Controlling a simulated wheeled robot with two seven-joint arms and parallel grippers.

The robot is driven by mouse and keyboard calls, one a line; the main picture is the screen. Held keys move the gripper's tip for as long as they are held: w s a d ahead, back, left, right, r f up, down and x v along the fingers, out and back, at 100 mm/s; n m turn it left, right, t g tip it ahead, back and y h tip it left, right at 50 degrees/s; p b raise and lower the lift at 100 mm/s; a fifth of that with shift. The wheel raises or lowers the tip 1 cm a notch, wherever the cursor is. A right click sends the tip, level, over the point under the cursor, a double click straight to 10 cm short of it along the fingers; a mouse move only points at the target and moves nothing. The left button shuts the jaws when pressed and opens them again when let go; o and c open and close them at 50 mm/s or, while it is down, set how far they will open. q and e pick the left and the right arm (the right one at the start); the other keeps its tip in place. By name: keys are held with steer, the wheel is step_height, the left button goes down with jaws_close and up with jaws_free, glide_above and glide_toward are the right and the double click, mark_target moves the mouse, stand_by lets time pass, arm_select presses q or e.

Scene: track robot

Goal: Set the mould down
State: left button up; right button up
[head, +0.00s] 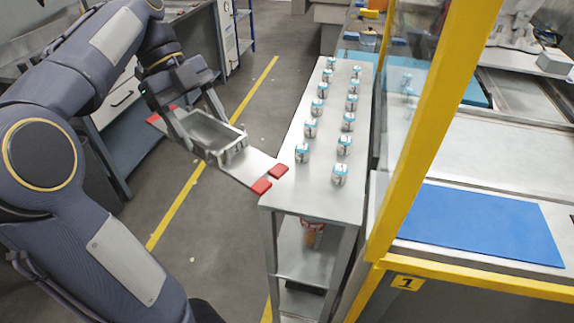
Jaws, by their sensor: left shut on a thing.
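The mould (213,134) is a grey metal open box on a flat plate with red tabs at its ends. My left gripper (205,125) is shut on it and holds it tilted above the floor. My right gripper is not in view.
Two rows of small white jars with blue lids (340,174) stand on the shelf top. A yellow-framed clear panel (424,130) rises to the right. Beyond it, a blue mat (480,222) lies on a metal surface.

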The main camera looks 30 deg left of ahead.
arm_select(q)
steer(key=w+d+p, duration=0.1)
steer(key=w+d, duration=0.2)
steer(key=d, duration=1)
steer(key=shift+f, duration=2.8)
steer(key=shift+w+d+f, duration=0.15)
steer(key=shift+d+f, duration=0.1)
steer(key=shift+f, duration=0.4)
steer(key=o, duration=1.4)
steer(key=shift+a, duration=0.1)
